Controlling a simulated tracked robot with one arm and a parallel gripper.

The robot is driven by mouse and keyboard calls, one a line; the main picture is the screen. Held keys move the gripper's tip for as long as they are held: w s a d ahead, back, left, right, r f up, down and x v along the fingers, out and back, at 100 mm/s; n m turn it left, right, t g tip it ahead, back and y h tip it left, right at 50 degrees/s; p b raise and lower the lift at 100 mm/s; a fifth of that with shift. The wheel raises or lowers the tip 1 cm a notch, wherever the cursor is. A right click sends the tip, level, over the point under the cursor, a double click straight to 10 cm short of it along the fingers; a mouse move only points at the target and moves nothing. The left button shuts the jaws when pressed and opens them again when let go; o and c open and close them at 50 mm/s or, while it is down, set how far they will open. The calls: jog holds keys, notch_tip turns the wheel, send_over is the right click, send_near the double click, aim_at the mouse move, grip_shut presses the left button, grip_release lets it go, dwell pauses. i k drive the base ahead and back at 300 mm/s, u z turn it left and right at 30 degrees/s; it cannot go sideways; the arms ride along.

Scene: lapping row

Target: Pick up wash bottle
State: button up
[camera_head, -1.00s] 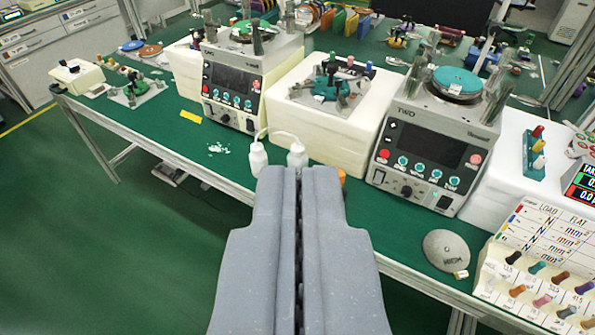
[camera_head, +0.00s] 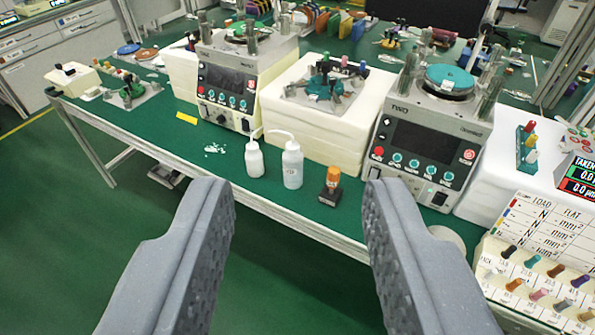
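Two white wash bottles with bent spouts stand upright on the green bench top near its front edge. The left, smaller wash bottle (camera_head: 254,160) is beside the right, taller wash bottle (camera_head: 292,168), which has a small mark on its front. My gripper (camera_head: 297,195) is open and empty, its two grey fingers wide apart. Both bottles show beyond the fingertips, between them in the picture, and no finger touches them.
An orange-capped item on a black block (camera_head: 331,186) stands just right of the bottles. Two lapping machines (camera_head: 228,90) (camera_head: 425,140) and a cream block (camera_head: 317,125) stand behind. A yellow tag (camera_head: 187,118) and white flecks (camera_head: 215,149) lie left. The bench front edge (camera_head: 270,207) is close.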

aim_at(293, 157)
jog(key=z, duration=0.05)
jog(key=k, duration=0.45)
jog(key=u, duration=0.7)
jog(key=i, duration=1.55)
